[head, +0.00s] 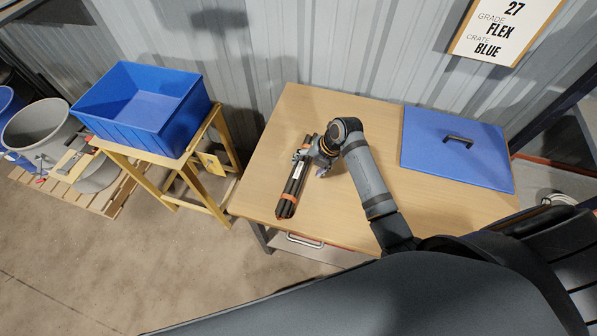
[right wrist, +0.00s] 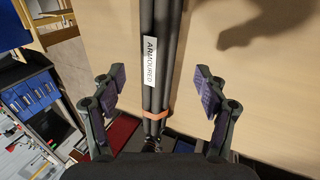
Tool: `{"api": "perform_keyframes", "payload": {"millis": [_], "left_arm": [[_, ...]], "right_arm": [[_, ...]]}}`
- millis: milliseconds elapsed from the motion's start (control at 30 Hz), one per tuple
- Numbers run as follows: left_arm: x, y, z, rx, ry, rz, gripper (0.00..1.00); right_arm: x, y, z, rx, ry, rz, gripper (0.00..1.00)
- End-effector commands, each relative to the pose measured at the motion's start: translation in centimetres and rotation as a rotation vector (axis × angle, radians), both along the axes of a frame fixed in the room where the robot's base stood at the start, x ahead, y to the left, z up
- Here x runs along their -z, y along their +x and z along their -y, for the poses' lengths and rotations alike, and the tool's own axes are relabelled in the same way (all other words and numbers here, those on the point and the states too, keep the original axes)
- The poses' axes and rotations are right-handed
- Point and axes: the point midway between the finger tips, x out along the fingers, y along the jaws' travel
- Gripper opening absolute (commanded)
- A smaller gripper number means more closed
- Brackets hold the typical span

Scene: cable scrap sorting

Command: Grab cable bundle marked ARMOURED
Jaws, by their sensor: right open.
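The cable bundle marked ARMOURED (head: 293,188) is several black cables lying on the wooden table, held by orange bands. In the right wrist view the bundle (right wrist: 162,75) runs up the middle, with its white ARMOURED label and one orange band showing. My right gripper (head: 312,163) is over the bundle in the head view and hides part of it. In the right wrist view my right gripper (right wrist: 160,92) is open, one finger on each side of the bundle with a clear gap to both. My left gripper is not in view.
A blue lid with a black handle (head: 456,160) lies on the right of the table (head: 262,180). An open blue crate (head: 140,118) stands on a yellow stand to the left. Grey and blue bins stand at far left. A wall sign (head: 505,30) reads 27, GRADE FLEX, CRATE BLUE.

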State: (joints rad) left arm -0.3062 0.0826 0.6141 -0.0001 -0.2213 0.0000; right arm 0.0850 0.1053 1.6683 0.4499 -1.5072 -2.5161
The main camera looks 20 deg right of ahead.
Motion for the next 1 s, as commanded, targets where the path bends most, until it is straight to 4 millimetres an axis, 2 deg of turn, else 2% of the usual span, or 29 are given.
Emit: {"api": "perform_keyframes", "payload": {"millis": [100, 167, 333, 567, 1000], "left_arm": [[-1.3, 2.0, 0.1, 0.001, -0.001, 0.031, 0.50], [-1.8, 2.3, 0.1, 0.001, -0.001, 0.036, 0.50], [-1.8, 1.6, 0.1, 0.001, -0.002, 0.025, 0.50], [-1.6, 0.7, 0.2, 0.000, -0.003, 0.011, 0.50], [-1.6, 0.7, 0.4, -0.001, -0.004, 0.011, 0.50]], "right_arm": [[1.0, 0.4, -0.9, 0.001, 0.004, -0.004, 0.73], [1.9, 0.7, -1.3, 0.000, 0.003, -0.004, 0.73], [4.2, 1.2, -1.9, 0.000, 0.001, -0.002, 0.73], [4.5, 1.2, -2.0, 0.000, -0.001, 0.001, 0.73], [4.5, 1.2, -2.0, 0.000, -0.001, -0.001, 0.15]]}}
